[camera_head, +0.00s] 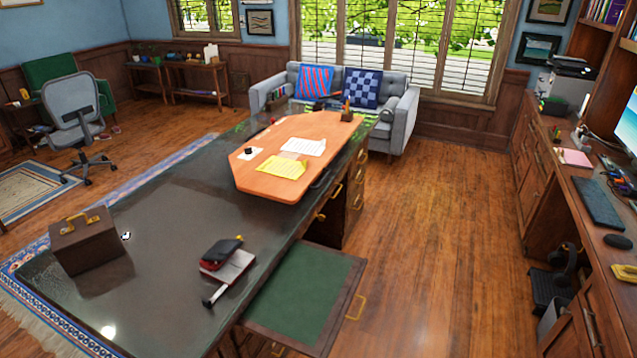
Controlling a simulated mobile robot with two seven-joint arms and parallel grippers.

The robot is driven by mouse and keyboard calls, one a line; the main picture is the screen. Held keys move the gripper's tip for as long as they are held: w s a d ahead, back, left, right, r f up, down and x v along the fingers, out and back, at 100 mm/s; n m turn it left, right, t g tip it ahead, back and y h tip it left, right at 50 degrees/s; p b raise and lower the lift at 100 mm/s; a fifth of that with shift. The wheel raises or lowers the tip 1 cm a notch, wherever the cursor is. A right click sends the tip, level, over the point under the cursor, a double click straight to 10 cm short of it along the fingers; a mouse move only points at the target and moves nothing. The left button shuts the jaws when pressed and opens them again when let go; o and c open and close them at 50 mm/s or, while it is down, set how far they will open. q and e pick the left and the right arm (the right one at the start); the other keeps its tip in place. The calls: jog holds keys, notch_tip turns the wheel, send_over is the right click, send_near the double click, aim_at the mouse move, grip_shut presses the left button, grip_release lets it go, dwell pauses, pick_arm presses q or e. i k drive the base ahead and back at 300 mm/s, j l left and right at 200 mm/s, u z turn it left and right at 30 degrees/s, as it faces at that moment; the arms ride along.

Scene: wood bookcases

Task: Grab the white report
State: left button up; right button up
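A white printed sheet (305,147), which looks like the white report, lies flat on an orange-brown board (250,182) on the long dark desk (165,215). A yellow printed sheet (281,168) lies on the same board, nearer to me and a little left. The text on both sheets is too small to read. Neither of my grippers is in view.
An open drawer or pull-out with a green top (300,292) juts from the desk's right side. A brown box (87,241) and a stapler-like item (221,253) sit on the desk. Wood floor (430,230) is clear between the desk and the right-hand cabinets (535,165).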

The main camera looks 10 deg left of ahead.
aim_at(316, 149)
jog(key=i+l+z, duration=0.45)
jog(key=i, duration=0.2)
jog(key=i+l+z, duration=0.1)
jog(key=i+z, duration=0.2)
jog(key=i, duration=1.25)
jog(key=i+u, duration=0.35)
jog(key=i+l+u, duration=0.1)
jog(key=i+u, duration=0.25)
jog(key=i+l+u, duration=0.2)
jog(key=i+u, duration=0.15)
jog(key=i, duration=0.15)
jog(key=i+l+u, duration=0.1)
jog(key=i+u, duration=0.15)
jog(key=u, duration=0.2)
jog(key=i+l+u, duration=0.25)
jog(key=u, duration=0.2)
jog(key=i+l+u, duration=0.2)
jog(key=u, duration=0.25)
jog(key=i+l+u, duration=0.15)
jog(key=l+u, duration=0.3)
jog(key=i+l+u, duration=0.1)
jog(key=l+u, duration=0.35)
jog(key=j, duration=0.1)
